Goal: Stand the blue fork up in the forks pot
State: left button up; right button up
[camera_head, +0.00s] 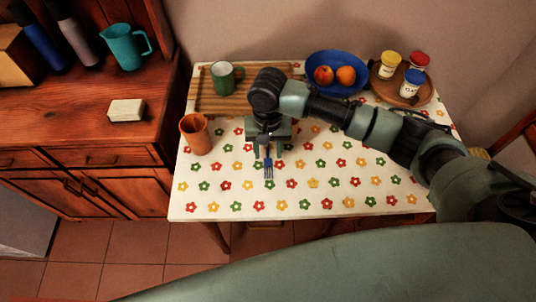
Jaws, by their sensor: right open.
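The blue fork (268,169) lies on the flowered tablecloth, near the middle of the table, tines toward the front edge. My right gripper (268,151) points down over the fork's handle end, with a finger on each side of it. It is open. The gripper hides part of the handle, and I cannot tell whether the fingers touch the fork. An orange-brown pot (196,136), the likely forks pot, stands upright at the table's left side, left of the gripper. I see no cutlery standing in it. My left gripper is out of view.
Behind stand a green mug (223,78) on a slatted wooden board (207,103), a blue bowl (315,60) of fruit, and a round wooden tray (408,99) with several small jars. My right arm spans the table's right half. The front of the table (220,202) is clear.

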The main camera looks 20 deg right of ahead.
notch_tip(320, 180, up, 9)
dwell(0.3)
dwell(0.5)
